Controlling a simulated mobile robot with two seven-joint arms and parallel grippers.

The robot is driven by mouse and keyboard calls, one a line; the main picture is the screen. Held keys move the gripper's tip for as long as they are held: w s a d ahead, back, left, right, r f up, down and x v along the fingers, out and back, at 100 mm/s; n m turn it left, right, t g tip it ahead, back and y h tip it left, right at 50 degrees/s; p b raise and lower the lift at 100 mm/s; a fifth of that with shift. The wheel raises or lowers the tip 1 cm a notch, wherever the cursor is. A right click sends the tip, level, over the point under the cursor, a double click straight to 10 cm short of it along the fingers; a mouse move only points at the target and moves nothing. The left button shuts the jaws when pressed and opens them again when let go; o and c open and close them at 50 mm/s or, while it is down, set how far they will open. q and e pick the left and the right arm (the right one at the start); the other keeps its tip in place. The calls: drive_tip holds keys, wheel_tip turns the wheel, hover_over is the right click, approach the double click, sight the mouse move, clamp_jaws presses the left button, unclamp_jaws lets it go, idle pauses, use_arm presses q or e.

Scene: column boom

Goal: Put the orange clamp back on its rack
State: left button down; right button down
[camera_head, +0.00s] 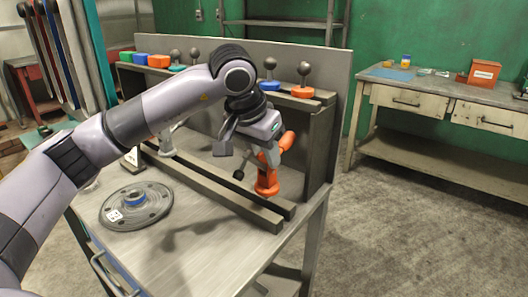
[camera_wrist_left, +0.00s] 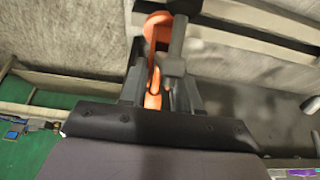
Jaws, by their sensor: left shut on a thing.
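The orange clamp (camera_head: 267,182) is gripped by my left gripper (camera_head: 268,148), above the right part of the workbench. Its orange body hangs down near the two rails, and whether it touches them I cannot tell. In the left wrist view the orange clamp (camera_wrist_left: 155,60) shows between the dark fingers (camera_wrist_left: 157,92), which hide part of it. A long rack with a dark rail (camera_head: 215,180) and a lighter rail (camera_head: 215,192) runs along the bench. A grey clamp-like thing (camera_head: 168,142) stands at its left part. My right gripper is not in view.
A grey back panel (camera_head: 325,75) with a dark upper shelf stands behind the rails. Several ball-topped pieces with coloured bases, one orange (camera_head: 303,92), stand on that shelf. A round dark disc (camera_head: 136,206) lies at the bench's front left. The front right bench top (camera_head: 205,250) is clear.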

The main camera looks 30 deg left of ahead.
sight(263, 167)
use_arm(q)
drive_tip(key=shift+f+b, duration=1.45)
drive_tip(key=shift+f, duration=0.55)
drive_tip(key=c, duration=1.1)
unclamp_jaws()
drive_tip(key=shift+r+p, duration=2.95)
drive_tip(key=shift+r, duration=0.65)
